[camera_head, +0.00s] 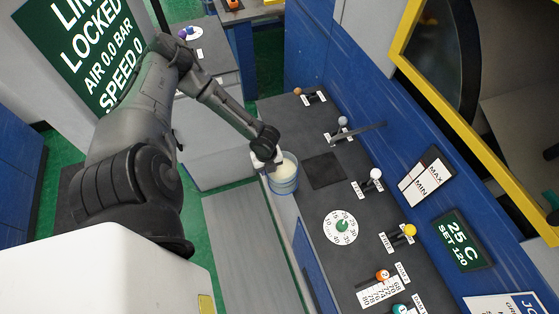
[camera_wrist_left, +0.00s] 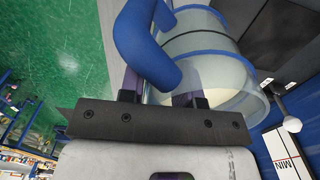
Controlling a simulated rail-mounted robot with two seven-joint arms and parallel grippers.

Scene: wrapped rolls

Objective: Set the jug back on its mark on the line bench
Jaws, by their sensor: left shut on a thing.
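The jug (camera_head: 286,181) is clear, with blue bands and pale contents. In the head view it overlaps the front edge of the line bench (camera_head: 300,207); its height above the bench is hard to tell. My left gripper (camera_head: 266,160) is shut on its blue handle, which shows large in the left wrist view (camera_wrist_left: 143,40) beside the jug body (camera_wrist_left: 205,60). A dark square, seemingly the mark (camera_head: 324,171), lies bare on the bench, just right of the jug. My right gripper is not in view.
A lever with a grey bar (camera_head: 358,132) stands behind the dark square. A white-knobbed lever (camera_head: 375,175) stands to its right, and a round dial (camera_head: 342,226) lies nearer. Yellow, orange and teal knobs line the bench farther right. Green floor (camera_head: 195,225) lies left.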

